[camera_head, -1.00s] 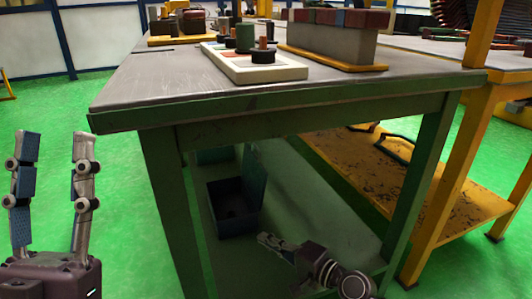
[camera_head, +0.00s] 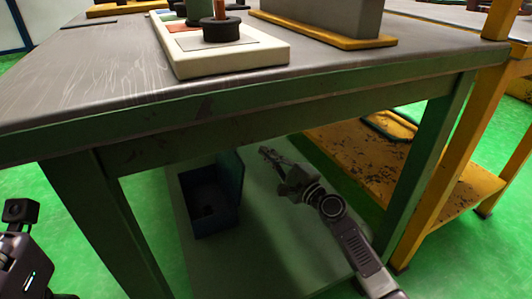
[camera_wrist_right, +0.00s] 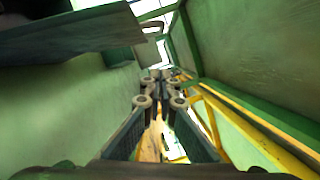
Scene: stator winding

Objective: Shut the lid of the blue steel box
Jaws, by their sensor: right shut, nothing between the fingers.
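The blue steel box (camera_head: 200,222) sits on the lower shelf under the green workbench in the head view. Its lid (camera_head: 230,180) stands open, roughly upright, along the right side of the box. The box's inside is dark, with something small in it that I cannot make out. My right gripper (camera_head: 268,153) is just right of the lid, shut and empty; I cannot tell if it touches. Its closed fingers also show in the right wrist view (camera_wrist_right: 160,78). My left gripper (camera_head: 20,212) is cut off at the left edge, away from the box.
The green bench's top (camera_head: 100,75) and legs (camera_head: 440,150) frame the space above the pale lower shelf (camera_head: 262,255). A yellow rack (camera_head: 380,170) stands to the right. In the wrist view a dark flat panel (camera_wrist_right: 75,35) is at upper left; I cannot tell what it is.

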